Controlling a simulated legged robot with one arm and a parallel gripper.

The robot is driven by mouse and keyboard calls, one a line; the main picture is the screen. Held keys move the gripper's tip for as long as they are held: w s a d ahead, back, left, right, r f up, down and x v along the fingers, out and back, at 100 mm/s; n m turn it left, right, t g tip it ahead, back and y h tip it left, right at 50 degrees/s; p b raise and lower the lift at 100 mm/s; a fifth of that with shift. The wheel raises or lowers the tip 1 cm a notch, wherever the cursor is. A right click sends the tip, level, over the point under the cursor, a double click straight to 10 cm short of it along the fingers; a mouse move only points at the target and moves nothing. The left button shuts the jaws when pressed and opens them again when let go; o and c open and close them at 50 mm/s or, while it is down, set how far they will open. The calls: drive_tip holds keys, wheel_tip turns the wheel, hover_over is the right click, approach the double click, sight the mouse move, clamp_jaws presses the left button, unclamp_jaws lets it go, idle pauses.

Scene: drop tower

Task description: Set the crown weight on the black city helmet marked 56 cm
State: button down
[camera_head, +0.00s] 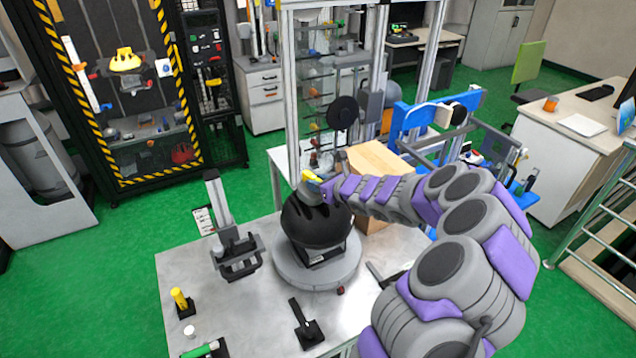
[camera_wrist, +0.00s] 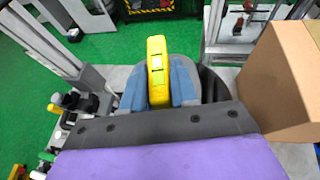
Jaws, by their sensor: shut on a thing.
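The black helmet (camera_head: 318,222) sits on a round grey turntable (camera_head: 290,268) on the table; a 56 cm marking is not readable. The crown weight (camera_head: 309,190), grey with a yellow part on top, is at the helmet's crown. My gripper (camera_head: 316,180) is shut on it, above the helmet. I cannot tell whether the weight touches the shell. In the wrist view, the yellow part of the crown weight (camera_wrist: 157,75) stands upright between blue-grey parts. A dark edge of the helmet (camera_wrist: 212,86) shows behind it; the rest is hidden.
A cardboard box (camera_head: 376,160) stands close behind and right of the helmet; it also fills the right of the wrist view (camera_wrist: 278,85). A grey upright fixture (camera_head: 222,205) stands left. A small black stand (camera_head: 306,325) and yellow item (camera_head: 180,299) are nearer the front.

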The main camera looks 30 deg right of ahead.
drive_tip(key=shift+f, duration=0.15)
idle(0.3)
drive_tip(key=c, duration=0.8)
unclamp_jaws()
drive_tip(key=p+v, duration=0.3)
drive_tip(key=v, duration=1.4)
drive_tip(key=shift+s+d+f, duration=0.1)
drive_tip(key=shift+s+d, duration=0.05)
